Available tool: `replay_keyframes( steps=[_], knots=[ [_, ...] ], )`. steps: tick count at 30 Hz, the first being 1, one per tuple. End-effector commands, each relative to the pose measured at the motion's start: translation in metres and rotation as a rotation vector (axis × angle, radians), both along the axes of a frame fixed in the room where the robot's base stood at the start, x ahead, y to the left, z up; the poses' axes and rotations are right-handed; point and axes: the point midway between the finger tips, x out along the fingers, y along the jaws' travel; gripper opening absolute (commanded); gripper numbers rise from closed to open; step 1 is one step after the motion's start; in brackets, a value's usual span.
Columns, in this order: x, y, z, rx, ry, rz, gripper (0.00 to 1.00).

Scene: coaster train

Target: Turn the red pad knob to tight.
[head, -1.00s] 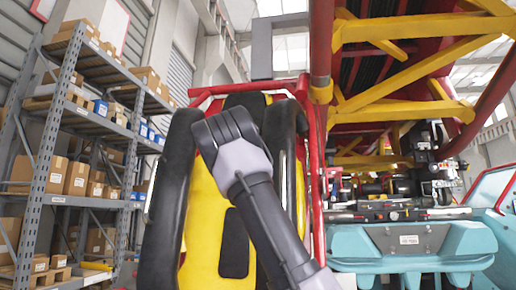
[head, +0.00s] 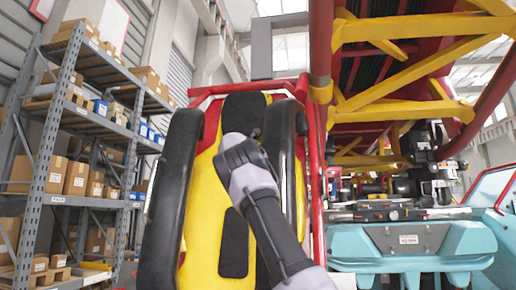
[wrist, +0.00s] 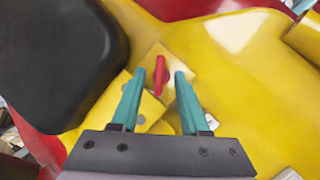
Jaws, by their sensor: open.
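The red pad knob (wrist: 159,72) is a small red bar on a yellow square plate (wrist: 185,62) in the wrist view. It stands upright in the picture, slightly tilted. My gripper (wrist: 160,82) has two teal fingers, spread apart, with the knob showing in the gap between their tips. I cannot tell whether the tips are level with the knob or short of it; no contact shows. In the head view my arm's dark end (head: 240,152) is in front of the yellow seat (head: 205,215), and the fingers and knob are hidden there.
A black pad (wrist: 60,60) bulges close to the left of the fingers. Black restraints (head: 172,195) flank the seat in the head view. A teal car (head: 410,245) and yellow beams stand right; shelving (head: 60,130) with boxes stands left.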

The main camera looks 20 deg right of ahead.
Motion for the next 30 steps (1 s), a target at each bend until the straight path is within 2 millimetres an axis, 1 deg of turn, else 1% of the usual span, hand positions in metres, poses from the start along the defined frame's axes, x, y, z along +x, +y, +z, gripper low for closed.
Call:
replay_keyframes(
  steps=[10, 11, 12, 14, 15, 23, 30],
  knots=[
    [0.0016, -0.0022, 0.0009, 0.001, -0.001, 0.0, 0.45],
    [0.0016, -0.0021, 0.0009, 0.001, -0.001, 0.0, 0.41],
    [0.0016, -0.0021, 0.0009, 0.0, 0.0, 0.0, 0.26],
    [0.0016, -0.002, 0.0009, 0.0, 0.0, 0.0, 0.03],
    [0.0016, -0.002, 0.0011, -0.001, 0.0, 0.001, 0.0],
    [0.0019, -0.0005, 0.0042, 0.02, -0.022, -0.003, 0.0],
    [0.0035, 0.0001, 0.0064, 0.195, -0.145, -0.054, 0.0]
  ],
)
